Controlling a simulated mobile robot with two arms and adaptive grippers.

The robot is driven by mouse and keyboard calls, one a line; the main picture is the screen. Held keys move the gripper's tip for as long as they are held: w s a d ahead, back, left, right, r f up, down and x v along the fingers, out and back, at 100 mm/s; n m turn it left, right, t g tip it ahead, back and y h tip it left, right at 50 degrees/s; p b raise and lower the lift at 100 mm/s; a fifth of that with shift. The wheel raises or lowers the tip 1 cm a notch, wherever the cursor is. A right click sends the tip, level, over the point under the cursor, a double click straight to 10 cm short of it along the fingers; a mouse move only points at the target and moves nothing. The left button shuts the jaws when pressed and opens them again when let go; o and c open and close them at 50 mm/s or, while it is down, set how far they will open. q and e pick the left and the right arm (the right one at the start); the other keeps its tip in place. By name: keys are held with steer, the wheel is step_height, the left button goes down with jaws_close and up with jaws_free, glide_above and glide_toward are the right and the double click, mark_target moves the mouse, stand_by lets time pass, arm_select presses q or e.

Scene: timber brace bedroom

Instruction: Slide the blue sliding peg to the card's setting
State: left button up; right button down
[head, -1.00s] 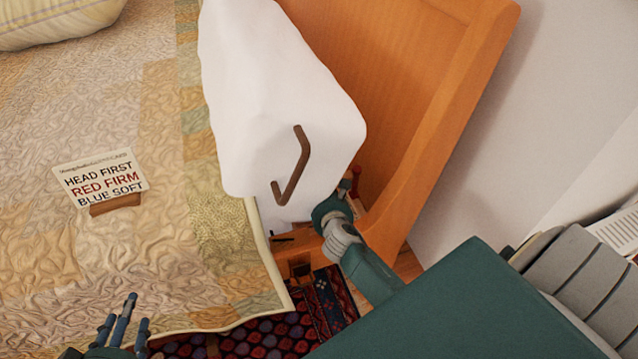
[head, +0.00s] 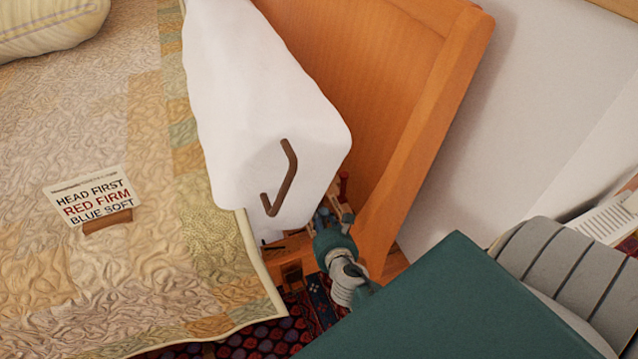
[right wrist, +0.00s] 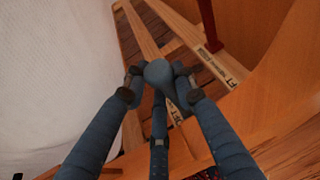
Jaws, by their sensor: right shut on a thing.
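The card (head: 92,200) stands in a brown holder on the quilt and reads "HEAD FIRST, RED FIRM, BLUE SOFT". My right gripper (head: 322,216) is down between the white mattress and the wooden bed side. In the right wrist view, its dark blue fingers (right wrist: 157,82) close around the rounded top of the blue sliding peg (right wrist: 158,70). The peg stands at a light wooden rail; its lower part is hidden by the fingers. A red peg (right wrist: 208,32) stands on the neighbouring rail, also visible in the head view (head: 343,181). Rail lettering is only partly legible. My left gripper is out of view.
The white mattress (head: 265,115) with a brown handle (head: 281,178) rises left of my right gripper. The orange wooden bed side (head: 440,110) stands close on the right. Slats lie beneath the rails. A patterned rug (head: 275,335) covers the floor.

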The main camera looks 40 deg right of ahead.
steer(key=c, duration=1.5)
jaws_free()
steer(key=shift+s+d+f, duration=0.1)
steer(key=shift+s+f, duration=0.4)
steer(key=shift+s, duration=0.05)
steer(key=shift+o, duration=0.2)
steer(key=shift+s, duration=0.1)
steer(key=shift+s+a+r, duration=0.2)
steer(key=shift+s+a, duration=0.05)
steer(key=shift+s, duration=0.2)
steer(key=v, duration=0.4)
steer(key=r+v, duration=0.1)
steer(key=v, duration=0.1)
steer(key=shift+a+r, duration=0.15)
steer(key=shift+a, duration=0.1)
